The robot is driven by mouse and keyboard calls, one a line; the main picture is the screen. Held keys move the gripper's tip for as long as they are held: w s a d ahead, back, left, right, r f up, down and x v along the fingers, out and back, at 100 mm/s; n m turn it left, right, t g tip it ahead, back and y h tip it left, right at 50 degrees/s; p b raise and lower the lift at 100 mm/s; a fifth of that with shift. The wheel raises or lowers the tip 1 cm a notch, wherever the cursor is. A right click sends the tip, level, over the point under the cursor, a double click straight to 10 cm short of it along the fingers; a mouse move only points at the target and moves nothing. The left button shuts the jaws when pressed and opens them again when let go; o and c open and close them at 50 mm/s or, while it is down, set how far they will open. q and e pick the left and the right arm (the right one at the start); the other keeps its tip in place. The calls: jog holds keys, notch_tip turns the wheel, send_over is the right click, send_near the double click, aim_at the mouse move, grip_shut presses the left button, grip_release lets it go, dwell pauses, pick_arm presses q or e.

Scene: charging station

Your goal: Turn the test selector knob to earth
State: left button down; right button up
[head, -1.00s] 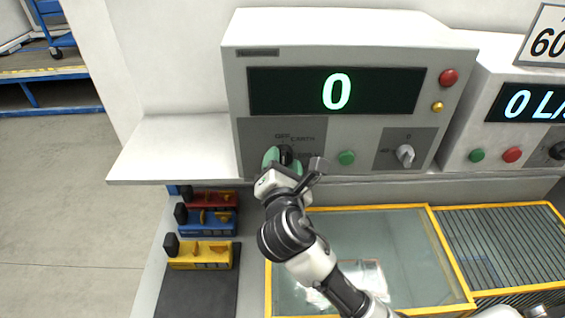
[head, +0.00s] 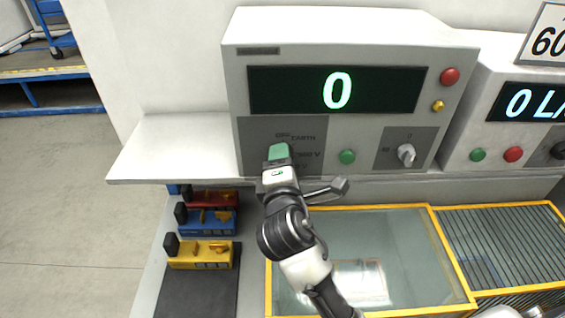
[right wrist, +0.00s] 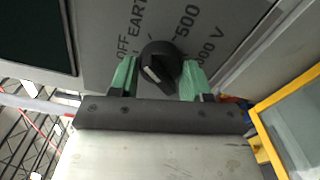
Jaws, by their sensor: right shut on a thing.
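The test selector knob (right wrist: 160,62) is black with a white mark, on the grey panel of the tester (head: 240,90). In the right wrist view it sits between the two green fingertips of my right gripper (right wrist: 157,78). The labels OFF, EARTH, 500 V and 1000 V (right wrist: 187,20) are printed around it. I cannot tell which label the mark points to. In the head view my right gripper (head: 279,153) is at the panel, shut on the knob and hiding it. The tester's display (head: 337,90) reads 0. My left gripper is not in view.
A green button (head: 347,157) and a smaller grey knob (head: 406,153) are right of my gripper. Red (head: 449,76) and yellow (head: 438,106) buttons sit higher. A yellow-framed glass cover (head: 350,240) lies below. Several coloured devices, including a yellow one (head: 200,255), stand at lower left.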

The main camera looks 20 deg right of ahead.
jog(key=shift+f+m, duration=0.1)
jog(key=shift+m, duration=1)
jog(key=o, duration=0.9)
jog(key=shift+s, duration=0.1)
jog(key=b+v, duration=0.3)
jog(key=v, duration=0.7)
jog(key=shift+s+a+b, duration=0.1)
jog(key=shift+s+b, duration=0.25)
